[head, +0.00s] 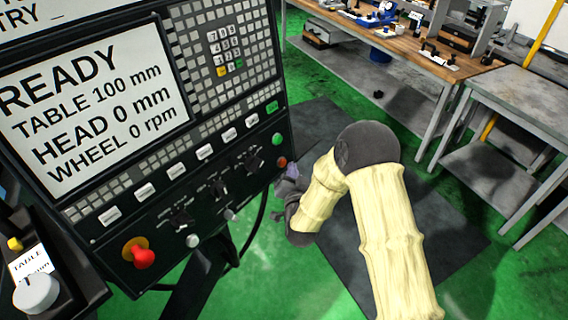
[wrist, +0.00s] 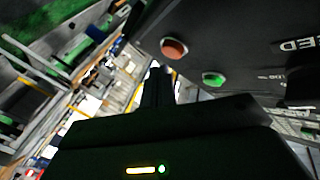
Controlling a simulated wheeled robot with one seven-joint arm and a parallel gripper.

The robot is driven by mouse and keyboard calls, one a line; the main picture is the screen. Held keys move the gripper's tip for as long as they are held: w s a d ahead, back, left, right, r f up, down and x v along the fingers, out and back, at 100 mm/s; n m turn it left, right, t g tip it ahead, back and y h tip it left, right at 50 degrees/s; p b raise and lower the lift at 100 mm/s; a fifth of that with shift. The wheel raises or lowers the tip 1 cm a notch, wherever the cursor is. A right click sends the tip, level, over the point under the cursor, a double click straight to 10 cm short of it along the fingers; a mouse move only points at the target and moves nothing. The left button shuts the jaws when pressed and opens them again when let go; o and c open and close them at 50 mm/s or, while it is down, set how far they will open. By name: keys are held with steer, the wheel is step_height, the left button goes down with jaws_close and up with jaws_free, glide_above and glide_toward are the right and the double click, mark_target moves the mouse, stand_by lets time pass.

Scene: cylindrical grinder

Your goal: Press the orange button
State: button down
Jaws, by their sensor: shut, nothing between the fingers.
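The orange button (head: 282,162) is a small round cap at the lower right edge of the dark control panel (head: 255,122), just below a green button (head: 277,139). In the wrist view the orange button (wrist: 174,48) stands on the dark panel face, with the green button (wrist: 213,79) to its lower right. My gripper (head: 289,184) is just below the orange button in the head view, partly hidden by my wrist. In the wrist view its dark fingers (wrist: 158,82) are together and empty, with their tips just below the orange button. I cannot tell whether they touch the panel.
The panel carries a screen (head: 90,100) reading READY, a keypad (head: 224,50), several switches and a red mushroom button (head: 141,256) at its lower left. A wooden workbench (head: 400,40) and a grey table (head: 525,100) stand behind. Green floor and a dark mat (head: 415,225) lie below.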

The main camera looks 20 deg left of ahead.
steer(key=shift+a, duration=0.1)
stand_by(0.7)
steer(key=shift+w+a+f+b, duration=0.1)
steer(key=shift+a+b, duration=0.2)
steer(key=shift+b, duration=0.15)
steer(key=shift+w+a+b, duration=0.1)
steer(key=shift+a+b, duration=0.2)
steer(key=shift+a, duration=0.1)
stand_by(0.7)
steer(key=shift+d, duration=0.1)
steer(key=shift+s+d+b, duration=0.25)
steer(key=shift+d+b, duration=0.05)
steer(key=shift+d, duration=0.4)
steer(key=d, duration=0.1)
steer(key=s+d, duration=0.1)
steer(key=d, duration=0.1)
steer(key=d+r+b, duration=0.1)
steer(key=shift+s+d, duration=0.15)
steer(key=shift+d, duration=0.25)
stand_by(0.3)
